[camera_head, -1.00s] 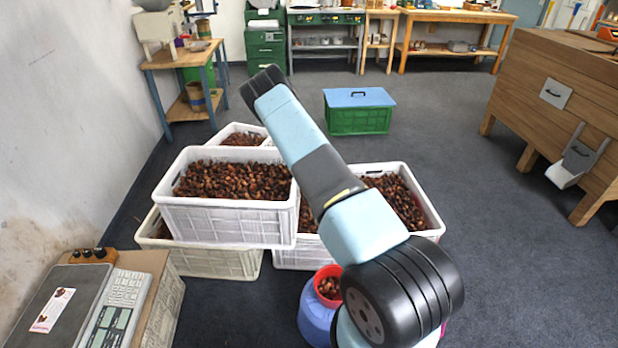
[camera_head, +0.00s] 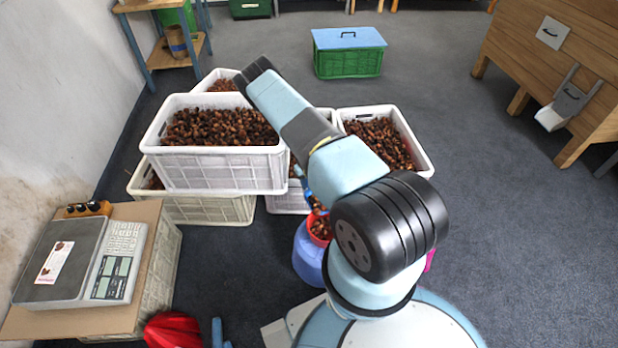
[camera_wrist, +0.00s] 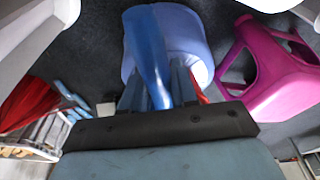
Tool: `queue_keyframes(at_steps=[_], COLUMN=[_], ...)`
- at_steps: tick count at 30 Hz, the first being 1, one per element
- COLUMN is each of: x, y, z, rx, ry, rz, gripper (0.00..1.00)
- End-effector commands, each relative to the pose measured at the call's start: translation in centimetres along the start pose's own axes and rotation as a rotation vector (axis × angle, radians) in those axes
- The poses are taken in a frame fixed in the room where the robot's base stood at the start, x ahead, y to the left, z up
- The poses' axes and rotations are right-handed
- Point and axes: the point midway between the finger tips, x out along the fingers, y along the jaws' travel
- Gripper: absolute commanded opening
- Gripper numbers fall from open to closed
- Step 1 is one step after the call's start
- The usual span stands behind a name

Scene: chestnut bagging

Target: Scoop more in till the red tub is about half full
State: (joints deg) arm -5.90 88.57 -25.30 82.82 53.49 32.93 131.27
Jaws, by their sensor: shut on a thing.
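The red tub (camera_head: 314,239) sits on a blue drum (camera_head: 308,258) beside my arm, with brown chestnuts showing inside. My arm partly hides it, so its fill level is unclear. Part of a blue scoop (camera_head: 304,181) shows above the tub, with chestnuts close to it at the tub's mouth. In the wrist view my gripper (camera_wrist: 157,88) is shut on the blue scoop (camera_wrist: 148,48), in front of the pale blue drum (camera_wrist: 186,35). A sliver of red shows by the right finger. The fingers are hidden in the head view.
White crates of chestnuts stand behind the tub, one crate (camera_head: 225,169) stacked at left and another (camera_head: 424,163) at right. A scale (camera_head: 75,262) is at left. A magenta stool (camera_wrist: 280,95) stands beside the drum. Open floor lies at right.

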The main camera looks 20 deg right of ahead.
Motion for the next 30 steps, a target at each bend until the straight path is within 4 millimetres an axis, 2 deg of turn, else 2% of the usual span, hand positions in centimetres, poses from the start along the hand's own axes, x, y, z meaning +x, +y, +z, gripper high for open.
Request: queue_keyframes(at_steps=[14,30], x=[-0.8,-1.0], y=[-0.3,-0.4], z=[-0.7,-1.4], rx=[0.006,0.004], ry=[-0.177,-0.283], rz=[0.001,0.0], gripper=[0.0,0.0])
